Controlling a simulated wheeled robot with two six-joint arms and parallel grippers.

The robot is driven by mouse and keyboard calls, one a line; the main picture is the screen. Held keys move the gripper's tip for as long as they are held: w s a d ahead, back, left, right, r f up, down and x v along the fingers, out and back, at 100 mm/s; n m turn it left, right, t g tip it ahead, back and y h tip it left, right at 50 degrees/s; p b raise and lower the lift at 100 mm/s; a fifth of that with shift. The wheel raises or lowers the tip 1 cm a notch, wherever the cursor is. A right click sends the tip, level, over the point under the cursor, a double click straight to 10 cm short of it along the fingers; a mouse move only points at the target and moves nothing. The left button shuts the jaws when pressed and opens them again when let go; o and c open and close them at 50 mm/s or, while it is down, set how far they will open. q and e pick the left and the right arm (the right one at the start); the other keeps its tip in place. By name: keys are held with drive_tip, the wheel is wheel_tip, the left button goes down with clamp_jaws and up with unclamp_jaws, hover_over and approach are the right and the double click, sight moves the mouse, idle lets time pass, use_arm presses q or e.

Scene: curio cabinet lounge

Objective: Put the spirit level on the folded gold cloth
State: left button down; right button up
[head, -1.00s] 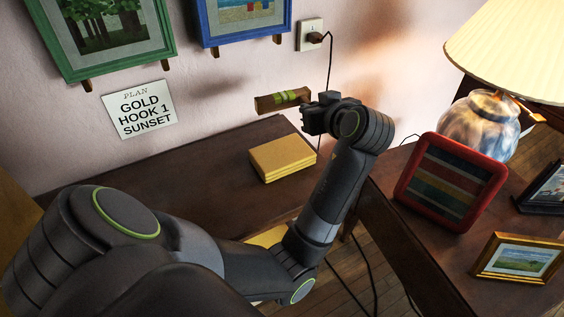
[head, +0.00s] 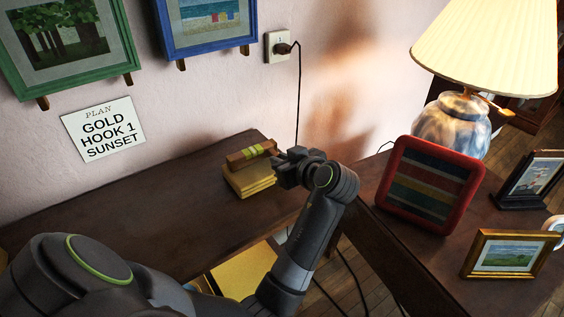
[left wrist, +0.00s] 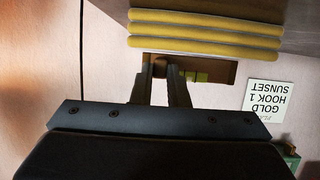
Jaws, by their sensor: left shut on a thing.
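The spirit level (head: 247,155), a brown wooden bar with green-yellow vials, is held roughly level just above the folded gold cloth (head: 252,182). The cloth is a small stack of yellow folds on the dark desk. My left gripper (head: 278,160) is shut on the right end of the level. In the left wrist view, upside down, my left gripper's fingers (left wrist: 163,75) grip the level (left wrist: 215,73), with the cloth (left wrist: 205,30) close by it. I cannot tell whether level and cloth touch. My right gripper is not in view.
The dark desk (head: 150,215) is clear left of the cloth. A red-framed striped picture (head: 430,185), a lamp (head: 452,120) and small frames stand on the right-hand table. A cord hangs from the wall outlet (head: 278,46) behind my gripper.

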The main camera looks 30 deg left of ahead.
use_arm(q)
drive_tip(key=shift+f, duration=0.1)
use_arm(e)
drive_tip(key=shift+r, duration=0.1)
use_arm(q)
drive_tip(key=c, duration=1.4)
unclamp_jaws()
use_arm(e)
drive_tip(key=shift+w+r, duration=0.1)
